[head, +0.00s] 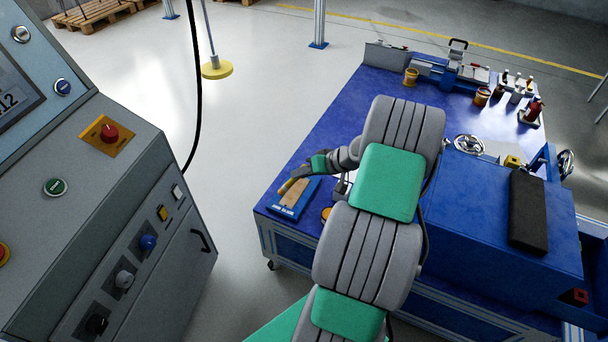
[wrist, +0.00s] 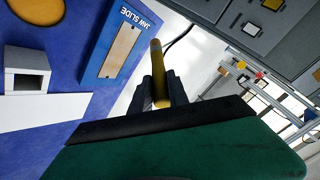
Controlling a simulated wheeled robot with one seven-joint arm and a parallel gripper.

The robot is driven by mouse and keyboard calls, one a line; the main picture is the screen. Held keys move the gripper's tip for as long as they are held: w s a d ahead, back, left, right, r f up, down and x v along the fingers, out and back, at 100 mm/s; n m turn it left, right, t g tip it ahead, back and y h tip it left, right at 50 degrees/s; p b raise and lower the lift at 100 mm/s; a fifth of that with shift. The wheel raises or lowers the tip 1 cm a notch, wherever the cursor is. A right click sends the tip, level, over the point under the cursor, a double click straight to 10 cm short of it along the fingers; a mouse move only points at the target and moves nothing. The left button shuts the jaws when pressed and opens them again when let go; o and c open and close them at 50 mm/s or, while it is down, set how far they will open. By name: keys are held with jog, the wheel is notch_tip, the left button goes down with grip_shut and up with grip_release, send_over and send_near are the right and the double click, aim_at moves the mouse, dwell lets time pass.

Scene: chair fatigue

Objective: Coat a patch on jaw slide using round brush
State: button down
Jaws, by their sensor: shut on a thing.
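The jaw slide is a blue block (head: 284,210) with a tan rectangular patch on top, at the near left corner of the blue bench. In the wrist view the jaw slide (wrist: 98,66) reads "JAW SLIDE", and its tan patch (wrist: 119,50) is bare. My gripper (head: 300,174) is above the far end of the jaw slide. In the wrist view my gripper (wrist: 160,88) is shut on the round brush (wrist: 157,70), a yellow-brown cylinder, which appears beside the block. I cannot tell whether the brush touches it.
The blue bench (head: 335,110) carries a vise (head: 455,72), brown pots (head: 411,76), bottles (head: 533,108) and a handwheel (head: 468,145) farther back. A grey control cabinet (head: 120,190) stands left, with open floor between. A black cable (head: 196,90) hangs there.

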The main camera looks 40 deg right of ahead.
jog(key=shift+r+p, duration=0.55)
jog(key=shift+r, duration=0.5)
